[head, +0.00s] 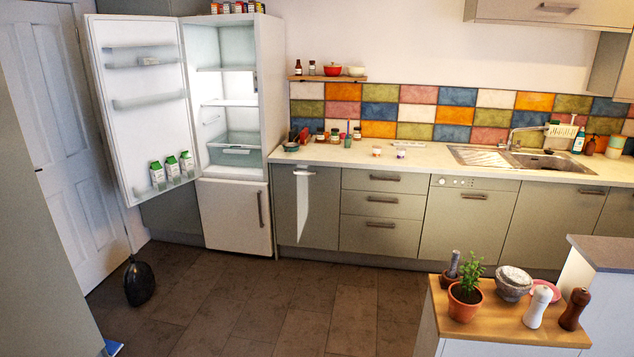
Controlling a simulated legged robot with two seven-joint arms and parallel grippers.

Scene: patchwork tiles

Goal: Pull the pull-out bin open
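No part labelled as a bin shows. The likeliest pull-out bin front is the grey-green cabinet front (321,215) under the counter, just right of the fridge. It looks flush with its neighbours, so it appears shut. A horizontal handle (304,173) sits near its top edge. A pale strip, perhaps a hanging towel, runs down the front below the handle. Whether a bin is inside is hidden. Neither of my grippers is in view.
The fridge door (140,105) stands wide open at left; the lower freezer door (232,217) is shut. A wooden-topped island (480,318) with a plant fills the lower right. A black object (139,283) stands on the floor. The dark tiled floor (320,300) before the cabinets is clear.

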